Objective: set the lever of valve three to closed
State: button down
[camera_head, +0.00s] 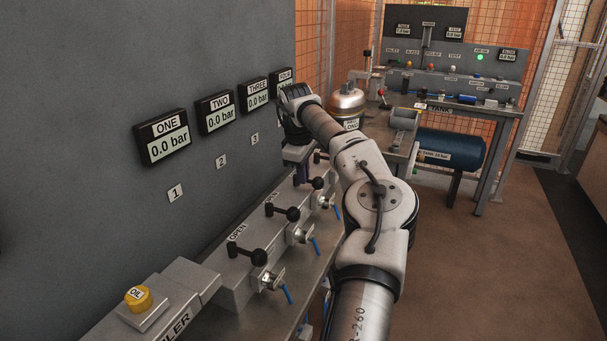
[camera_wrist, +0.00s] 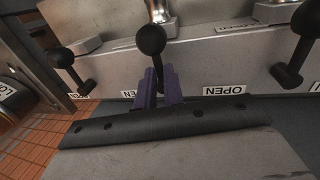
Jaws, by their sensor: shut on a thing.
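My gripper (camera_head: 301,175) is over the third lever from the front in the head view. In the wrist view its two purple fingers (camera_wrist: 159,80) are shut on a black lever with a round knob (camera_wrist: 150,39), which I take to be valve three's lever. The knob stands out just beyond the fingertips; the fingers hide part of the lever below it. In the head view that lever (camera_head: 314,183) is partly hidden by my gripper. The gauge marked THREE (camera_head: 255,93) reads 0.0 bar on the wall above.
The levers of valve one (camera_head: 246,253) and valve two (camera_head: 282,212) stand nearer on the same manifold. In the wrist view, neighbouring levers stand at left (camera_wrist: 65,60) and right (camera_wrist: 299,45). A tank bench (camera_head: 460,106) stands behind.

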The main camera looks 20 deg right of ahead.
dwell(0.3)
jog(key=c, duration=1.5)
grip_release()
notch_tip(320, 180, up, 14)
jog(key=s+a, duration=0.2)
jog(key=shift+f, duration=0.2)
